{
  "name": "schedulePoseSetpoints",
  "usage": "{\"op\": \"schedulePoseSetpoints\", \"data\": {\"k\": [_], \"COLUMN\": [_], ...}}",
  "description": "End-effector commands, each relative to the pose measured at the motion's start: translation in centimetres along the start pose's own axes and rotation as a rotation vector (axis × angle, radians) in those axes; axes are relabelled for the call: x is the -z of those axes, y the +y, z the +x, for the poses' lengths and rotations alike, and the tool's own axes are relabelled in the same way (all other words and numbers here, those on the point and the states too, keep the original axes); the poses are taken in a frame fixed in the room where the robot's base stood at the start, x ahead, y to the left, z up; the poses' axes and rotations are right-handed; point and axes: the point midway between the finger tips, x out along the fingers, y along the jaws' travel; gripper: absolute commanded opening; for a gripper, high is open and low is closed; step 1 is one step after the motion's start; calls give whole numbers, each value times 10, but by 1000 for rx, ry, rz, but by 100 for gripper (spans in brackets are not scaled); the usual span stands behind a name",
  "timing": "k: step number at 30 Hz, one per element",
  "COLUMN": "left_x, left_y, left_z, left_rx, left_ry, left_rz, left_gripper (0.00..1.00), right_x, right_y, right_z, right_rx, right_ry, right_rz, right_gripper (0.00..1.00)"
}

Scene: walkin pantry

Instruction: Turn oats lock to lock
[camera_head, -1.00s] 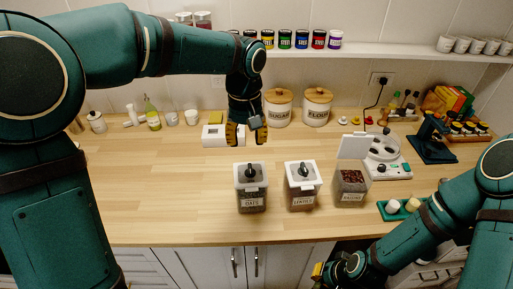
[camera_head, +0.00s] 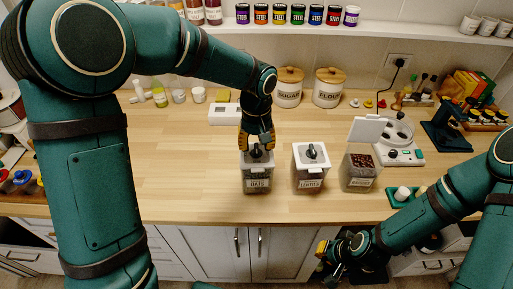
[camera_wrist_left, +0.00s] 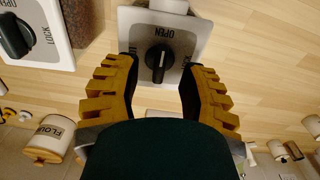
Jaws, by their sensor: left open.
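The oats canister (camera_head: 257,181) stands on the wooden counter with its white lid on. Its black knob shows in the left wrist view (camera_wrist_left: 159,62), on a grey dial plate (camera_wrist_left: 190,40). The knob's bar lies nearly upright in that picture, in line with the OPEN mark; LOCK lettering at the sides is partly hidden. My left gripper (camera_head: 257,144) is just above the lid. Its yellow fingers (camera_wrist_left: 160,90) are open on either side of the knob, with gaps to it. My right gripper (camera_head: 333,256) is low in front of the counter, its fingers unclear.
The lentils canister (camera_head: 310,168) stands close to the right of the oats. A third canister (camera_head: 360,173) has its lid raised. Sugar (camera_head: 289,90) and flour (camera_head: 328,90) jars and a white box (camera_head: 224,114) stand behind. The counter left of the oats is clear.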

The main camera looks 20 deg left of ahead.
Motion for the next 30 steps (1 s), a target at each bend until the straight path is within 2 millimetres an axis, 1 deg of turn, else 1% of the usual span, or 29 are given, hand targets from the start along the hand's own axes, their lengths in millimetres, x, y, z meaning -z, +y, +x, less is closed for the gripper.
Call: {"op": "schedulePoseSetpoints", "data": {"k": [1, 5, 15, 16, 17, 18, 19, 20, 30], "left_x": [0, 0, 0, 0, 0, 0, 0, 0, 0], "left_y": [0, 0, 0, 0, 0, 0, 0, 0, 0], "left_z": [7, 16, 18, 18, 18, 18, 18, 18, 18], "left_rx": [1, 0, 0, -1, 0, 0, -1, -1, 0], "left_ry": [-2, -2, 0, 0, 0, 0, 0, 0, -1], "left_rz": [0, 0, -1, -1, -1, 0, -1, 0, 3], "left_gripper": [41, 41, 41, 37, 27, 13, 2, 0, 0], "right_x": [0, 0, 0, 0, 0, 0, 0, 0, 0], "right_y": [0, 1, 0, 0, 0, 0, 0, 0, 0], "right_z": [1, 2, 2, 2, 2, 2, 2, 2, 2], "right_rx": [0, 0, 0, 0, 0, 0, 0, 0, 0], "right_ry": [0, 0, 0, 0, 0, 0, 0, 0, 0], "right_rz": [0, 0, 0, 0, 0, 0, 0, 0, 0], "right_gripper": [0, 0, 0, 0, 0, 0, 0, 0, 0]}}
